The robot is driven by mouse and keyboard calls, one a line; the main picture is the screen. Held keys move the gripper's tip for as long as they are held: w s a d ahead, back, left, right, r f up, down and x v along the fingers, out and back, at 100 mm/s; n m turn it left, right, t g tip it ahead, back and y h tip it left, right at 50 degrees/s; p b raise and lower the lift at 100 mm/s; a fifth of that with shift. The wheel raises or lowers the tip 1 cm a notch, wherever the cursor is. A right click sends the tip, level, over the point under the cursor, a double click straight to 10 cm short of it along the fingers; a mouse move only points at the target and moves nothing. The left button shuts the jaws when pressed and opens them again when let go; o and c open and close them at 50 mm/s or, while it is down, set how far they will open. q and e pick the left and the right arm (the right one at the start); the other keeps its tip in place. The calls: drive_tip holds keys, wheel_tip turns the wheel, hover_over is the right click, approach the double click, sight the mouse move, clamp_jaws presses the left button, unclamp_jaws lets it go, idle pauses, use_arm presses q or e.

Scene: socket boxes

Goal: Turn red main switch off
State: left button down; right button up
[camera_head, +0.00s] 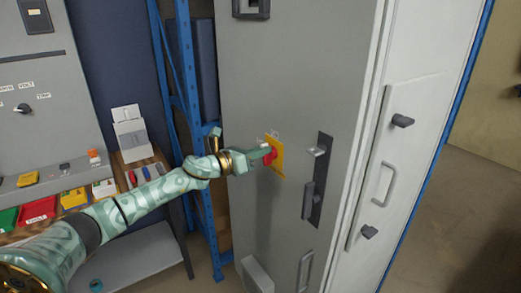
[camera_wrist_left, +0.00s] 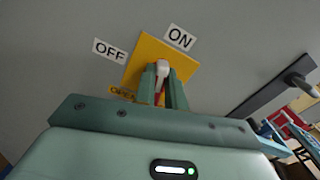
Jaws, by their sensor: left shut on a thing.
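The red main switch (camera_head: 268,158) sits on a yellow plate (camera_head: 279,152) on the front of the tall grey cabinet (camera_head: 300,60). My left gripper (camera_head: 266,154) reaches it from the left and is shut on the switch handle. In the left wrist view, the fingers (camera_wrist_left: 163,88) stand on both sides of the handle (camera_wrist_left: 162,69), whose pale tip and some red show between them. The tip is nearer the ON label (camera_wrist_left: 180,38) than the OFF label (camera_wrist_left: 110,50). The fingers hide much of the switch. My right gripper is not in view.
A dark cabinet latch (camera_head: 314,190) stands out just right of the switch. A blue rack post (camera_head: 190,80) stands left of the cabinet, near my left arm. A workbench with red, green and yellow bins (camera_head: 38,211) is at left. Floor shows at right.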

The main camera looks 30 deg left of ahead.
use_arm(q)
drive_tip(key=shift+w+a+f+n+p, duration=0.15)
drive_tip(key=shift+n+p, duration=0.85)
drive_tip(key=shift+n, duration=1.45)
drive_tip(key=shift+a+f+n+p, duration=0.25)
drive_tip(key=shift+n+p, duration=0.75)
drive_tip(key=shift+n, duration=1.5)
drive_tip(key=shift+w+a+f+n+p, duration=0.2)
drive_tip(key=shift+n+p, duration=0.8)
drive_tip(key=shift+n, duration=1.45)
drive_tip(key=shift+s+f, duration=0.1)
drive_tip(key=shift+f, duration=0.05)
drive_tip(key=c, duration=1.5)
unclamp_jaws()
drive_tip(key=shift+o, duration=0.2)
drive_tip(key=p+v, duration=0.1)
drive_tip(key=v, duration=1.5)
